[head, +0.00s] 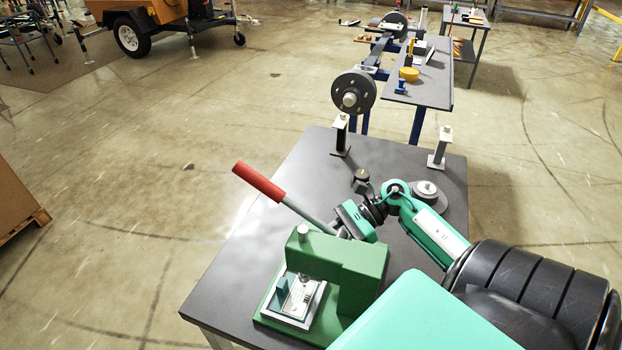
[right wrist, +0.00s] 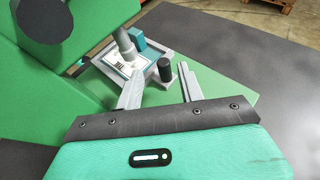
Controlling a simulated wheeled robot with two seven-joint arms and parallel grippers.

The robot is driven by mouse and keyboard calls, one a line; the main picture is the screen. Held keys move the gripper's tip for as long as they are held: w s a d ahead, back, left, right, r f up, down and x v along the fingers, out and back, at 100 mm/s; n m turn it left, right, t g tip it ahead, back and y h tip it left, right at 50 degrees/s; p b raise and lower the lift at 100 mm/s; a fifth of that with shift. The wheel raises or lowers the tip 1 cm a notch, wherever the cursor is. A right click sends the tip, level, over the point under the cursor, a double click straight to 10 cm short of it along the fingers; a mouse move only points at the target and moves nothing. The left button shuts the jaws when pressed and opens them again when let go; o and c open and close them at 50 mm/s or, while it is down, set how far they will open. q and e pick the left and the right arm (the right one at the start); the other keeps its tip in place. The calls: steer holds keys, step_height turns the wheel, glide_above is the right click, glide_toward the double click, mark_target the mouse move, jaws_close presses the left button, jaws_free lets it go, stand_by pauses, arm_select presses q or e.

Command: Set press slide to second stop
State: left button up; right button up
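The green press (head: 345,262) stands on the dark table, with a red-handled lever (head: 260,182) sticking up to the left. On its base is a pale slide plate (head: 298,299) with a teal block (head: 283,288); the plate also shows under the grey ram in the right wrist view (right wrist: 118,66). A black upright knob (right wrist: 164,69) shows between the fingertips, with a visible gap to the left finger; contact on the right is unclear. The head view hides the fingertips behind the press. My left gripper is not in view.
Two short posts (head: 340,135) (head: 438,148) and a round grey disc piece (head: 427,193) stand farther back on the table (head: 245,262). A bench with a wheel (head: 353,92) and tools is beyond. The table is clear left of the press.

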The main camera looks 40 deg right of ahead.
steer(key=b+v, duration=0.1)
steer(key=v, duration=0.5)
steer(key=shift+s+d+b, duration=0.15)
steer(key=shift+d+b, duration=0.15)
steer(key=shift+d, duration=0.05)
steer(key=shift+s+d+r, duration=0.1)
steer(key=shift+d+r, duration=0.1)
steer(key=shift+d, duration=0.1)
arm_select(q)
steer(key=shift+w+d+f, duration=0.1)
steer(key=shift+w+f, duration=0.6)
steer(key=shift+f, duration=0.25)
arm_select(e)
steer(key=shift+d+r, duration=0.2)
steer(key=shift+d, duration=0.05)
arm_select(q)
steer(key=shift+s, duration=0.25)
arm_select(e)
steer(key=shift+r, duration=0.1)
